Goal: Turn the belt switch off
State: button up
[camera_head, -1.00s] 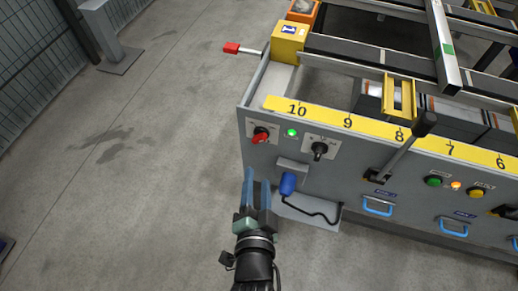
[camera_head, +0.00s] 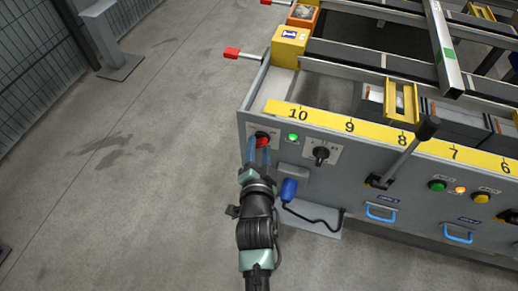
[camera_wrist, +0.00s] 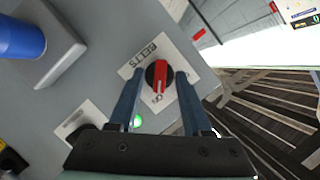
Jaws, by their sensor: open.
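The belt switch (camera_wrist: 158,74) is a red rotary knob on a black base, on a white plate marked BELTS and ON in the wrist view. In the wrist view my gripper (camera_wrist: 156,88) has one finger on each side of the knob, with gaps showing. Whether the fingers touch the knob cannot be told. A green lamp (camera_head: 293,137) is lit beside the switch.
A black rotary switch (camera_head: 321,154) sits right of the lamp. A blue plug-like part (camera_head: 289,190) with a black cable hangs below. A long black lever (camera_head: 408,148) juts out further right. The floor (camera_head: 130,190) to the left is clear.

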grip_shut()
dwell(0.3)
dwell(0.4)
jog(key=n+g+h+b, duration=0.1)
jog(key=n, duration=0.2)
jog(key=shift+w+a+h, duration=0.1)
jog(key=shift+h, duration=0.2)
jog(key=n+h+b, duration=0.1)
jog(key=n+h, duration=0.1)
jog(key=n, duration=0.1)
jog(key=shift+a+g, duration=0.2)
jog(key=shift+g, duration=0.2)
jog(key=n+h+b, duration=0.1)
jog(key=n+h, duration=0.1)
jog(key=n, duration=0.1)
jog(key=shift+a+g, duration=0.15)
jog(key=shift+g, duration=0.25)
jog(key=shift+w+n+h+b, duration=0.1)
jog(key=shift+n+h+b, duration=0.8)
jog(key=shift+n, duration=0.8)
jog(key=shift+h, duration=0.3)
